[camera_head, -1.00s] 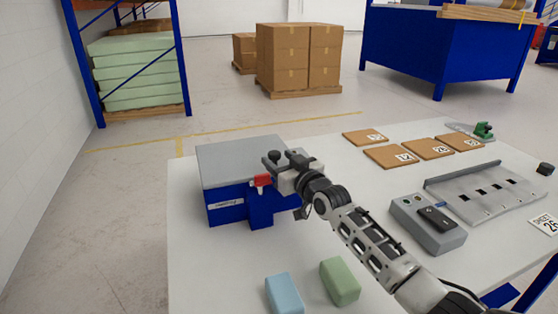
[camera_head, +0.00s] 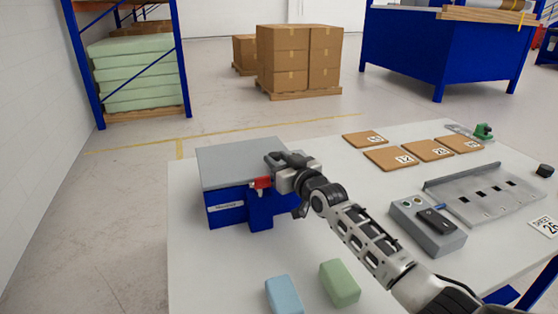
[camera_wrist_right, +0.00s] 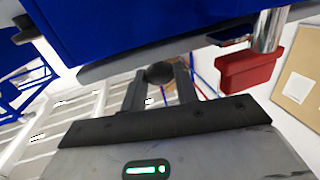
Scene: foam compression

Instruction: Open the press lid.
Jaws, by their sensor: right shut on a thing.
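The press is a blue box (camera_head: 228,214) with a grey lid (camera_head: 235,165) on top, at the left of the table. The lid lies flat and looks closed. A red latch piece (camera_head: 262,182) sits at its front right; it also shows in the right wrist view (camera_wrist_right: 248,70). My right gripper (camera_head: 277,160) is at the lid's right edge, shut on a round black knob (camera_wrist_right: 160,73). The knob shows between its two dark fingers in the right wrist view; in the head view the gripper mostly hides it. My left gripper is not in view.
A blue foam block (camera_head: 284,294) and a green one (camera_head: 340,283) lie at the table's front. A grey control box (camera_head: 428,228), a slotted metal plate (camera_head: 485,190) and numbered brown boards (camera_head: 390,156) are on the right. The table (camera_head: 200,275) is bare before the press.

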